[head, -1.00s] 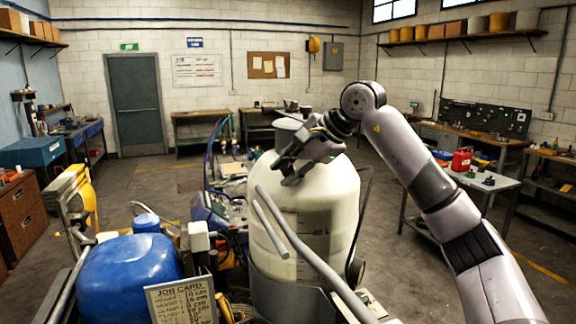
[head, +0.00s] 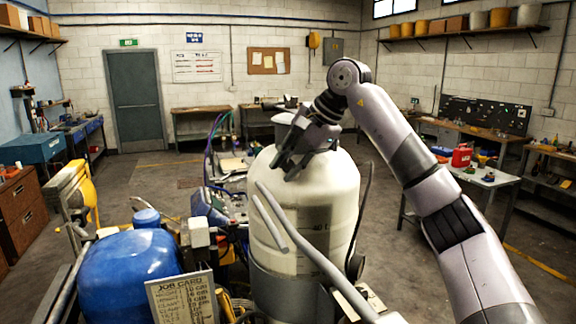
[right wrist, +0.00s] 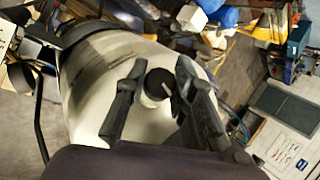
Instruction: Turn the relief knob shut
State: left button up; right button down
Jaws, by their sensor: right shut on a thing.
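The cream tank (head: 330,205) stands upright in the middle of the head view. My right gripper (head: 288,168) is at its top, with its fingers pointing down onto the shoulder. In the right wrist view, a dark round knob (right wrist: 157,84) with a small pin sits on top of the tank, between the two fingers. I take it to be the relief knob, and my right gripper is shut on it. In the head view the gripper hides the knob. My left gripper is not in view.
A blue tank (head: 128,275) and a job card (head: 183,300) are at the front left. Grey bars (head: 315,255) cross in front of the cream tank. A bench with a red can (head: 461,156) stands to the right. Open floor lies behind at the left.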

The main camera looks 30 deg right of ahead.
jog(key=c, duration=1.3)
grip_release()
jog(key=shift+c, duration=0.2)
jog(key=shift+r, duration=0.15)
jog(key=v, duration=1.1)
jog(key=shift+s+d+r, duration=0.2)
jog(key=shift+s+r, duration=0.05)
jog(key=shift+r, duration=0.05)
